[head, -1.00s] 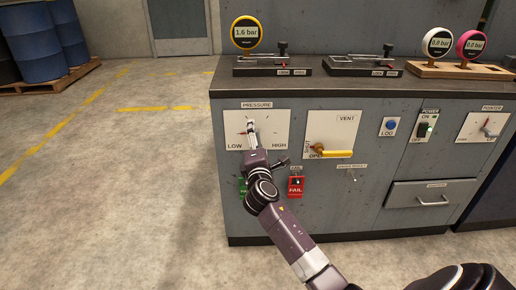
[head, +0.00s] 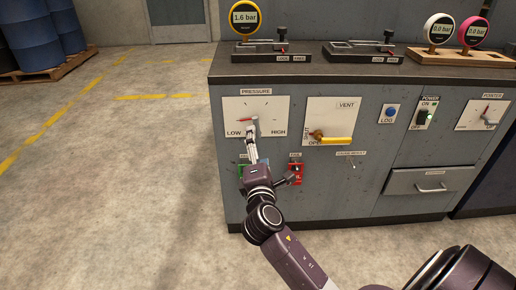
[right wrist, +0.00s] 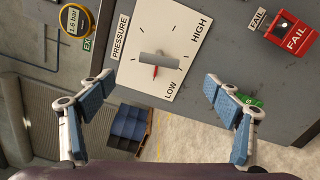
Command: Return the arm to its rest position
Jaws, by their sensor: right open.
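My right gripper (head: 251,136) is in front of the pressure panel (head: 275,104), just below its knob (head: 255,124). In the right wrist view the gripper (right wrist: 158,88) is open and empty, its blue-padded fingers spread wide with the grey knob (right wrist: 158,58) beyond them, apart from both. The knob's red pointer is on the LOW side of the dial. My right arm comes up from the bottom right of the head view. My left gripper is not in view.
A yellow gauge (head: 244,17) reads 1.6 bar on the bench top (head: 340,75). The yellow vent handle (head: 337,140), red FAIL button (head: 296,172) and a drawer (head: 430,183) are on the cabinet front. Open floor (head: 110,190) lies to the left.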

